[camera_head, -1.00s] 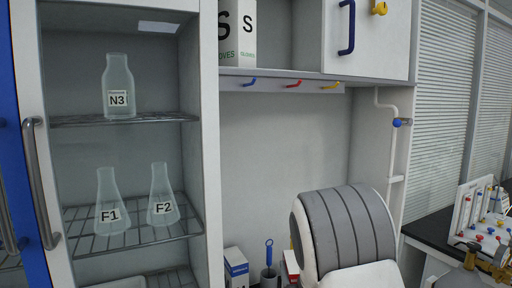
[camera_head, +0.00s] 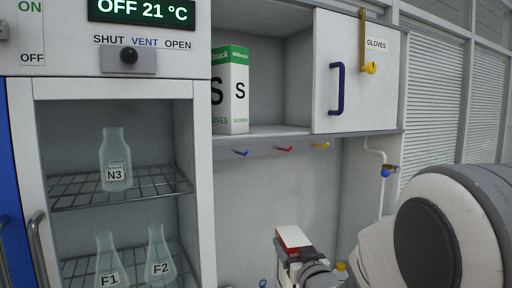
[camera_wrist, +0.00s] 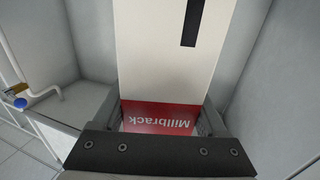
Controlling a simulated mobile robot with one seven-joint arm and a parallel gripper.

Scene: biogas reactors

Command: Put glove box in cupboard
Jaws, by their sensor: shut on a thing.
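A white glove box with a red end (camera_head: 293,238) is held in my gripper (camera_head: 291,258) at the lower middle of the head view, below the cupboard. In the wrist view the box (camera_wrist: 160,50) is between the jaws of my gripper (camera_wrist: 160,117), its red "Millbrack" face nearest the camera. The wall cupboard (camera_head: 278,72) is open on its left side. Its white door (camera_head: 350,95), labelled GLOVES with a blue handle, covers the right side. A green-and-white glove box marked S (camera_head: 231,95) stands upright inside at the left.
Blue, red and yellow hooks (camera_head: 284,149) stick out below the cupboard. A glass-fronted cabinet (camera_head: 203,180) with labelled bottles and flasks stands at the left. A pipe with a blue-knobbed valve (camera_head: 386,172) runs on the right.

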